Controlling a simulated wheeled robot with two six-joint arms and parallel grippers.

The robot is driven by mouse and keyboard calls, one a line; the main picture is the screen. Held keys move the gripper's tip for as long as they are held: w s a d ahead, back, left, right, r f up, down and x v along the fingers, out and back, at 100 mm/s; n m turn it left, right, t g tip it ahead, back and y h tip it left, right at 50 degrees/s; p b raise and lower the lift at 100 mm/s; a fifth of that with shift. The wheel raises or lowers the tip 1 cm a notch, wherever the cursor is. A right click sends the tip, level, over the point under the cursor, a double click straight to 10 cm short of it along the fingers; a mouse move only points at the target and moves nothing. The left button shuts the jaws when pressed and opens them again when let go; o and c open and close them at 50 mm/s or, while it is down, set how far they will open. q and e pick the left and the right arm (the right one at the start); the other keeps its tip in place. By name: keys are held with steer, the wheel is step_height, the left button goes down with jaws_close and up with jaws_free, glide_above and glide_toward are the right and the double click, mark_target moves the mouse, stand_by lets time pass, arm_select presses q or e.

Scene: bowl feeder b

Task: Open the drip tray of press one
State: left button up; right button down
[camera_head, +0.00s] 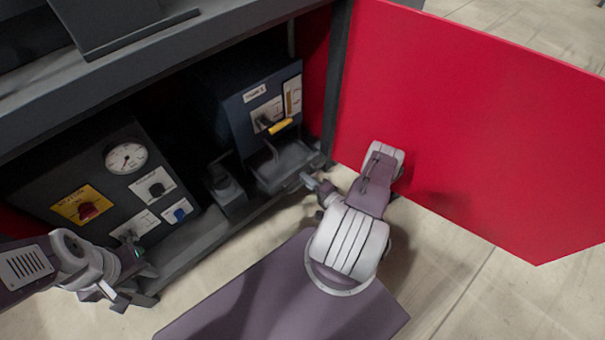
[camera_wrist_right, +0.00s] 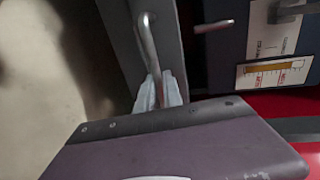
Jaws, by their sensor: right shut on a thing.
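The blue-grey unit (camera_head: 262,110) with a name label, a lever and a yellow-handled part stands in the open cabinet; its label is too small to read. A grey tray (camera_head: 293,158) sits low at its front, under a spout. My right gripper (camera_head: 311,183) is at the tray's front right corner. In the right wrist view, my right gripper (camera_wrist_right: 160,91) is shut on a metal bar handle (camera_wrist_right: 147,42) on a grey front (camera_wrist_right: 120,22). How far the tray is out is hard to tell. My left gripper (camera_head: 122,285) is at the lower left, its fingers unclear.
A red door (camera_head: 480,110) stands open close to the right of my right arm. A dark control panel (camera_head: 120,185) with a gauge and knobs fills the cabinet's left. A small grey block (camera_head: 226,188) stands between panel and tray. Pale floor (camera_head: 440,290) is clear in front.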

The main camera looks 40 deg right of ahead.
steer(key=c, duration=1.5)
jaws_free()
steer(key=p+v, duration=0.5)
steer(key=v, duration=0.4)
